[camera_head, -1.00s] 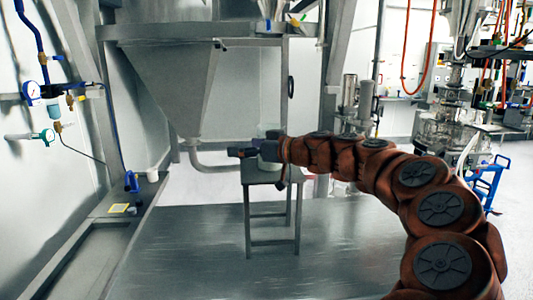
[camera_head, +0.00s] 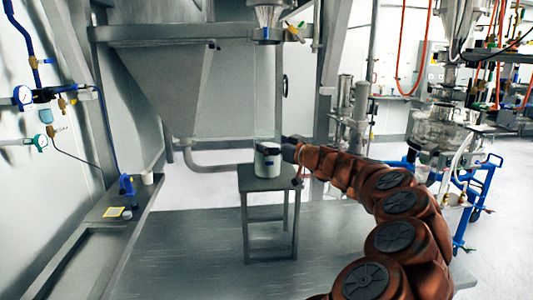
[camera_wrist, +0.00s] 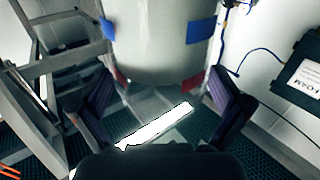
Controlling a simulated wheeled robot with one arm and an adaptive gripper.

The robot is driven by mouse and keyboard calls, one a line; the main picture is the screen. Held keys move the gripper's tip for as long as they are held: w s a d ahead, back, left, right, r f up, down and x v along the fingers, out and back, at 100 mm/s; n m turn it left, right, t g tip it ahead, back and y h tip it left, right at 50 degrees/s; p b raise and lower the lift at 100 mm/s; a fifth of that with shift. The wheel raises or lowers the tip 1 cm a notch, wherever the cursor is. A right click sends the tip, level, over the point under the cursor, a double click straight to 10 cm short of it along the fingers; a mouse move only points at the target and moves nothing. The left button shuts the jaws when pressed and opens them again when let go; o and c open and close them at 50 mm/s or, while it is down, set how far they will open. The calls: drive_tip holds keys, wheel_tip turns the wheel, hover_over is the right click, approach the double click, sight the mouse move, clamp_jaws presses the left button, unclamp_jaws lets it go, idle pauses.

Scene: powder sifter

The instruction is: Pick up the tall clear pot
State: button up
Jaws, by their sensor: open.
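The tall clear pot (camera_head: 267,161) stands upright on a small metal stool in the head view. It looks pale inside, with a dark mark near its top. In the wrist view the pot (camera_wrist: 160,45) fills the upper middle, its top cut off by the picture edge. My gripper (camera_head: 284,149) is at the pot's upper right in the head view and overlaps its edge. In the wrist view my gripper (camera_wrist: 162,108) is open, with dark fingers spread left and right below the pot. I cannot tell whether a finger touches it.
The metal stool (camera_head: 267,182) stands on a grey platform (camera_head: 200,245). A large hopper (camera_head: 170,85) hangs at the back left, and a funnel outlet (camera_head: 267,25) is above the pot. A white cup (camera_head: 147,177) sits on the left ledge. The platform around the stool looks clear.

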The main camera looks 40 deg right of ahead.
drive_tip(key=shift+w, duration=0.95)
drive_tip(key=shift+c, duration=0.3)
drive_tip(key=c, duration=1.4)
drive_tip(key=shift+r, duration=0.1)
drive_tip(key=shift+c, duration=0.2)
